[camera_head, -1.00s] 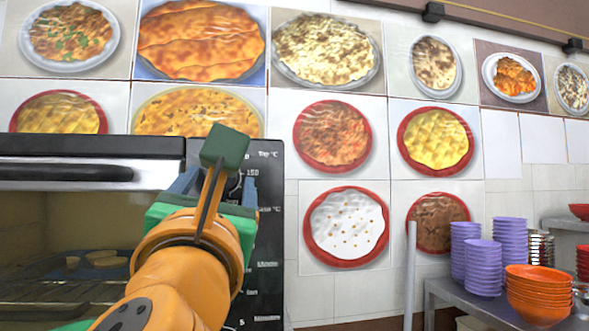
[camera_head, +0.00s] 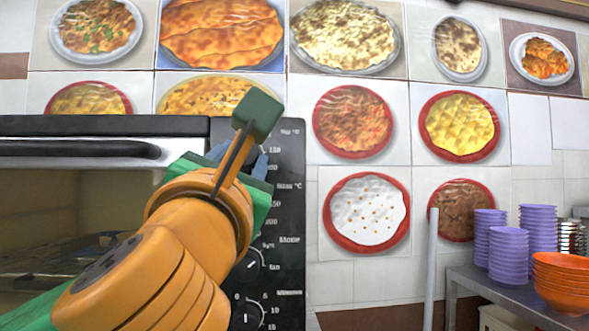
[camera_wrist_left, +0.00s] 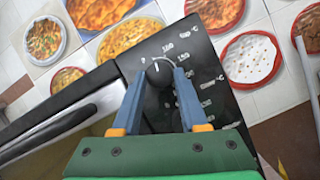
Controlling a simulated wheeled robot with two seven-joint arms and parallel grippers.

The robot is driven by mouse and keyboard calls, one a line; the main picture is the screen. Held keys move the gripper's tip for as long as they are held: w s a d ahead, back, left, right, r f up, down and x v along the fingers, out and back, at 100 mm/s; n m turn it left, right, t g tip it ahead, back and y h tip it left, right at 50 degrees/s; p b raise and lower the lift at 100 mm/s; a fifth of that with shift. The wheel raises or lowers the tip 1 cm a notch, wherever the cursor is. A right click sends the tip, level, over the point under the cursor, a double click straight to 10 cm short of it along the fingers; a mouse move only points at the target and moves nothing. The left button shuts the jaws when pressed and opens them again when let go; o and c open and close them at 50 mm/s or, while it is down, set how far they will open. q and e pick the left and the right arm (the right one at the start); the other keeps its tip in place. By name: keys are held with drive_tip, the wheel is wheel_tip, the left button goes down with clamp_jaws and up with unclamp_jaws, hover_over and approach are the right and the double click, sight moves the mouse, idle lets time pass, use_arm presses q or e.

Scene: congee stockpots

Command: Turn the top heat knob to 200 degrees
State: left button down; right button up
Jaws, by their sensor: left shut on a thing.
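The oven (camera_head: 70,126) stands at the left with a black control panel (camera_head: 289,190) on its right side. The top heat knob (camera_wrist_left: 159,73) is a round black knob with a white pointer mark, seen in the left wrist view below the printed temperature numbers. My left gripper (camera_wrist_left: 162,68) has its blue fingers shut on this knob, one finger on each side. In the head view my left gripper (camera_head: 240,158) covers most of the knob. My right gripper is in neither view.
Lower on the panel are more knobs, one for mode (camera_head: 251,264) and one at the bottom (camera_head: 246,314). A metal table (camera_head: 470,277) at the right carries purple bowls (camera_head: 509,255) and orange bowls (camera_head: 563,283). Food pictures cover the tiled wall behind.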

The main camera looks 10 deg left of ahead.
use_arm(q)
drive_tip(key=shift+s+a+r+m+g+h+p, duration=0.2)
drive_tip(key=shift+m+g+h+p, duration=0.7)
drive_tip(key=shift+m+p, duration=2.05)
drive_tip(key=shift+w+r+m+g+h+p, duration=0.15)
drive_tip(key=shift+r+m+g+h+p, duration=0.7)
drive_tip(key=shift+m, duration=3.95)
drive_tip(key=shift+s+a+f+m+g+h+p, duration=0.15)
drive_tip(key=shift+m+g+h+p, duration=0.75)
drive_tip(key=shift+m+p, duration=2.25)
drive_tip(key=shift+w+m+g+y+b, duration=0.1)
drive_tip(key=shift+m+g+y+b, duration=0.3)
drive_tip(key=shift+m+b, duration=0.4)
